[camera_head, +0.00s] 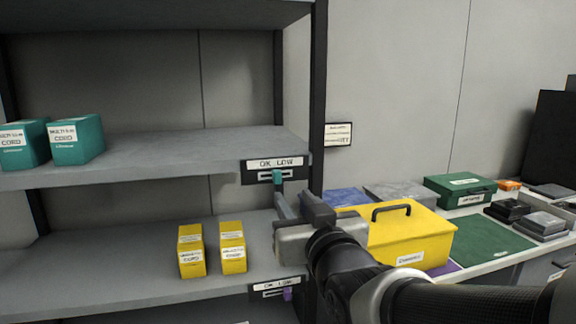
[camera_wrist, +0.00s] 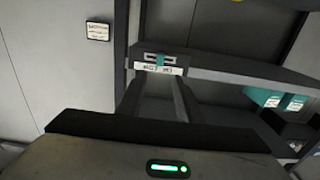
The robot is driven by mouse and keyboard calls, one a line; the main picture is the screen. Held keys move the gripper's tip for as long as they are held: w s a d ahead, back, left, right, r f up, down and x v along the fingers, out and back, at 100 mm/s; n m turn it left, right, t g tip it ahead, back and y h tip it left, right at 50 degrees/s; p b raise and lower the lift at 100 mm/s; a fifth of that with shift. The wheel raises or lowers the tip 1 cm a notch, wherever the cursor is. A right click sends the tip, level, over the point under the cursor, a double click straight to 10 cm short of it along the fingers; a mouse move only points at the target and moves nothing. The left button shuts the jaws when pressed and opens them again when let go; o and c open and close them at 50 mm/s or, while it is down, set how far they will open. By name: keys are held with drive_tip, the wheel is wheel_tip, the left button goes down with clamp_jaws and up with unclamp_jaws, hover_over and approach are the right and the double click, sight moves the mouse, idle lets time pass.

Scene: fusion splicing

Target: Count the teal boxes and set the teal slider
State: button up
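Two teal boxes (camera_head: 76,141) (camera_head: 24,146) with white labels stand side by side at the left of the upper shelf. They also show at the right edge of the wrist view (camera_wrist: 264,97). The teal slider (camera_head: 277,177) sits on the black plate under the "OK LOW" label on that shelf's edge, near the slot's middle. In the wrist view the slider (camera_wrist: 160,59) is ahead of the fingertips. My gripper (camera_head: 281,197) is just below and in front of the slider. Its two fingers (camera_wrist: 156,80) are apart with nothing between them; contact with the slider is unclear.
Two yellow boxes (camera_head: 232,247) stand on the lower shelf (camera_head: 110,266), whose edge plate has a purple slider (camera_head: 288,294). A black shelf post (camera_head: 317,110) stands right of the plate. A yellow case (camera_head: 405,237) and a green box (camera_head: 460,190) are on the bench at right.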

sight(278, 177)
drive_tip(key=b+x, duration=0.1)
drive_tip(key=x, duration=1)
drive_tip(key=shift+w+a, duration=0.1)
drive_tip(key=shift+w, duration=0.2)
drive_tip(key=shift+c, duration=0.5)
clamp_jaws()
drive_tip(key=shift+b, duration=0.3)
